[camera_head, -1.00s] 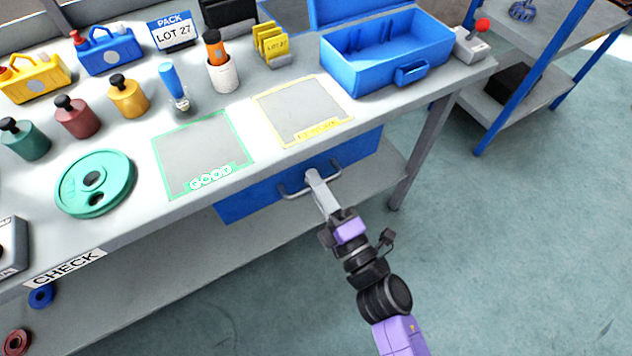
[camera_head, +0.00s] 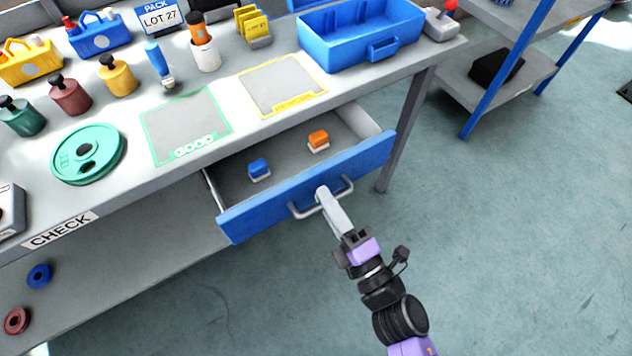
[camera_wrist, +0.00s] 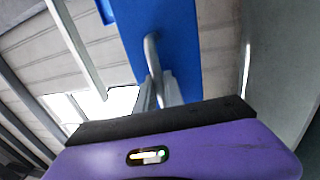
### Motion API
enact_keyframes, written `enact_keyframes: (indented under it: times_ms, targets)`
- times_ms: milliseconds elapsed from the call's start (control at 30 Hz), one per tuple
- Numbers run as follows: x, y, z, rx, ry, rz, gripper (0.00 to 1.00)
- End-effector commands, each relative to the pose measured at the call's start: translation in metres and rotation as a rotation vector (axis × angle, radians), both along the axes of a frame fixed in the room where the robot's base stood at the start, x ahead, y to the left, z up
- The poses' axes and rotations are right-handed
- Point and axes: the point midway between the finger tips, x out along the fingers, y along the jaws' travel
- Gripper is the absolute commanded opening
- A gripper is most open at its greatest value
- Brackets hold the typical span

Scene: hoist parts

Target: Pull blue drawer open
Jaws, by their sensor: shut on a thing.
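The blue drawer (camera_head: 262,208) under the workbench stands pulled out, with its grey interior showing. A blue block (camera_head: 258,169) and an orange block (camera_head: 318,140), each with a pale base, lie inside it. A grey bar handle (camera_head: 300,213) is on the drawer's front. My gripper (camera_head: 323,196) is shut on the handle from the front. In the wrist view the blue drawer front (camera_wrist: 172,30) runs up the middle, and the handle (camera_wrist: 151,50) passes between the fingers (camera_wrist: 158,92). Part of the handle is hidden by the fingers.
The workbench top holds a blue open box (camera_head: 345,45), a teal disc (camera_head: 87,153) and several knobbed weights. A bench leg (camera_head: 405,130) stands right of the drawer. A blue-posted shelf (camera_head: 500,75) is at the right. The floor in front is clear.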

Motion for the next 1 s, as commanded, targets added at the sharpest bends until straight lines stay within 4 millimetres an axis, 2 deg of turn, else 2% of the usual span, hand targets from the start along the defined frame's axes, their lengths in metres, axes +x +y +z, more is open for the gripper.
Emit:
enact_keyframes:
  times_ms: [33, 200, 433, 700, 1000]
  targets:
    - [-0.012, -0.008, -0.002, -0.003, 0.005, -0.001, 0.00]
    - [-0.046, -0.031, -0.003, -0.002, 0.007, -0.002, 0.00]
    - [-0.080, -0.053, -0.002, -0.003, 0.004, -0.001, 0.00]
    - [-0.098, -0.065, -0.002, -0.002, 0.002, 0.002, 0.00]
    - [-0.100, -0.066, -0.001, -0.002, 0.002, 0.002, 0.00]
